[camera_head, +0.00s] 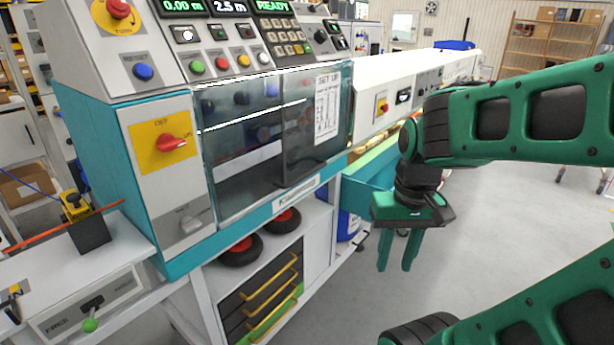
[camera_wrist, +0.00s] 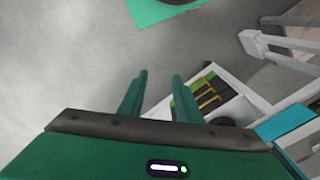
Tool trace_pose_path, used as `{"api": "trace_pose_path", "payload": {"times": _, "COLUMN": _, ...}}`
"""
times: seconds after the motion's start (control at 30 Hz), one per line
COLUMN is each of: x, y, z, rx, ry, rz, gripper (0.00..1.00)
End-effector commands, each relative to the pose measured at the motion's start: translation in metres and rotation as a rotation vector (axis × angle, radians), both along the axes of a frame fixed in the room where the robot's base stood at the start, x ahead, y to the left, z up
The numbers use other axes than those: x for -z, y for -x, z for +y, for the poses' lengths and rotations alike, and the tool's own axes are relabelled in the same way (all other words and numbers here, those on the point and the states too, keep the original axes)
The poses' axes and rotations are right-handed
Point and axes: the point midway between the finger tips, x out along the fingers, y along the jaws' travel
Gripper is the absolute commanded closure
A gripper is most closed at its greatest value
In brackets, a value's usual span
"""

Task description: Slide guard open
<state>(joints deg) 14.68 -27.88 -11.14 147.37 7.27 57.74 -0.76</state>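The guard (camera_head: 318,118) is a clear, tinted sliding panel on the front of the teal and grey machine, with a white printed sheet on it. It covers the right part of the window opening; a second clear pane (camera_head: 240,140) shows on the left. I cannot tell exactly how far the guard overlaps that pane. My gripper (camera_head: 397,268) hangs to the right of the machine, pointing down, apart from the guard. Its two green fingers are spread with nothing between them. In the wrist view the fingers (camera_wrist: 158,95) are also apart, above the floor, and the guard does not show.
A red switch on a yellow plate (camera_head: 163,143) sits left of the window. A button panel (camera_head: 225,55) is above it. A teal tray (camera_head: 372,180) juts out at the right behind my gripper. Below is a shelf with black wheels (camera_head: 240,249) and drawers (camera_head: 268,300). Open floor lies right.

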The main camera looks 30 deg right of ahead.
Motion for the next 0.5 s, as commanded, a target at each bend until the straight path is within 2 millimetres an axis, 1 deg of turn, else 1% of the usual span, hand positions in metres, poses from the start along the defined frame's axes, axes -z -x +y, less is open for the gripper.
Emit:
{"api": "trace_pose_path", "payload": {"times": 0.07, "x": 0.010, "y": -0.022, "z": 0.003, "rx": -0.020, "ry": -0.002, "rz": -0.025, "gripper": 0.69}}
{"api": "trace_pose_path", "payload": {"times": 0.1, "x": 0.016, "y": -0.038, "z": 0.004, "rx": -0.036, "ry": -0.005, "rz": -0.052, "gripper": 0.69}}
{"api": "trace_pose_path", "payload": {"times": 0.17, "x": 0.026, "y": -0.063, "z": 0.005, "rx": -0.057, "ry": -0.010, "rz": -0.105, "gripper": 0.69}}
{"api": "trace_pose_path", "payload": {"times": 0.2, "x": 0.033, "y": -0.080, "z": 0.006, "rx": -0.067, "ry": -0.015, "rz": -0.144, "gripper": 0.69}}
{"api": "trace_pose_path", "payload": {"times": 0.27, "x": 0.042, "y": -0.107, "z": 0.011, "rx": -0.082, "ry": -0.030, "rz": -0.210, "gripper": 0.69}}
{"api": "trace_pose_path", "payload": {"times": 0.3, "x": 0.048, "y": -0.122, "z": 0.006, "rx": -0.060, "ry": -0.041, "rz": -0.258, "gripper": 0.69}}
{"api": "trace_pose_path", "payload": {"times": 0.33, "x": 0.051, "y": -0.130, "z": -0.009, "rx": -0.009, "ry": -0.046, "rz": -0.295, "gripper": 0.69}}
{"api": "trace_pose_path", "payload": {"times": 0.37, "x": 0.054, "y": -0.140, "z": -0.016, "rx": 0.016, "ry": -0.055, "rz": -0.334, "gripper": 0.69}}
{"api": "trace_pose_path", "payload": {"times": 0.4, "x": 0.059, "y": -0.159, "z": -0.008, "rx": 0.007, "ry": -0.081, "rz": -0.383, "gripper": 0.69}}
{"api": "trace_pose_path", "payload": {"times": 0.47, "x": 0.065, "y": -0.188, "z": 0.013, "rx": -0.020, "ry": -0.139, "rz": -0.457, "gripper": 0.69}}
{"api": "trace_pose_path", "payload": {"times": 0.5, "x": 0.068, "y": -0.207, "z": 0.028, "rx": -0.030, "ry": -0.181, "rz": -0.505, "gripper": 0.69}}
